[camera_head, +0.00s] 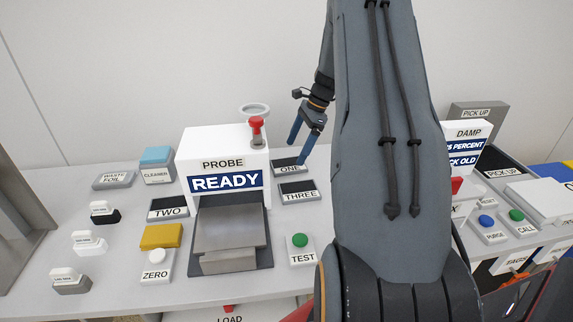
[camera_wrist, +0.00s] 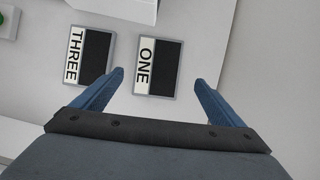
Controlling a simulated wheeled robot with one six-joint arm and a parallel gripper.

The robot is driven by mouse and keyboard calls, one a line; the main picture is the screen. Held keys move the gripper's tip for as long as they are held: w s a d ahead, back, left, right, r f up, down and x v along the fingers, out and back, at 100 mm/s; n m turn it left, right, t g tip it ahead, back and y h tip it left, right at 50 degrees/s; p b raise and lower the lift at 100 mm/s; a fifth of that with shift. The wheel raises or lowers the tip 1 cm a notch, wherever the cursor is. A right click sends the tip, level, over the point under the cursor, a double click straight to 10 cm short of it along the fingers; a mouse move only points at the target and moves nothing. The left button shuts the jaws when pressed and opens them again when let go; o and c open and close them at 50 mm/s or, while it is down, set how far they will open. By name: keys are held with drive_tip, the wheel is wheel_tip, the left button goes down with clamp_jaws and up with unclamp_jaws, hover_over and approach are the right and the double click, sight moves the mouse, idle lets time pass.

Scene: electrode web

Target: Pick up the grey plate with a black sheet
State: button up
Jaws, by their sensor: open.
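Several grey plates with a black sheet lie on the bench, each with a word label. The plate labelled ONE (camera_head: 289,165) lies right of the probe machine, and it also shows in the wrist view (camera_wrist: 158,66). The plate labelled THREE (camera_head: 298,191) lies just in front of it and shows at the left in the wrist view (camera_wrist: 82,55). The plate labelled TWO (camera_head: 168,209) lies left of the machine. My gripper (camera_head: 305,139) is open and empty above plate ONE. In the wrist view its blue fingers (camera_wrist: 158,80) are spread, one on each side of plate ONE.
The white PROBE machine (camera_head: 222,150) reads READY and stands left of plates ONE and THREE, with a red knob (camera_head: 256,125) on it. A TEST box with a green button (camera_head: 300,240) stands in front of plate THREE. The bench right of plate ONE is bare in the wrist view.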

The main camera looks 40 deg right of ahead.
sight(289, 164)
drive_tip(key=shift+p+x, duration=1.1)
drive_tip(key=shift+x, duration=1.4)
drive_tip(key=shift+s+a, duration=0.15)
drive_tip(key=shift+s, duration=0.05)
drive_tip(key=shift+r, duration=0.1)
drive_tip(key=c, duration=1.2)
drive_tip(key=shift+r, duration=0.1)
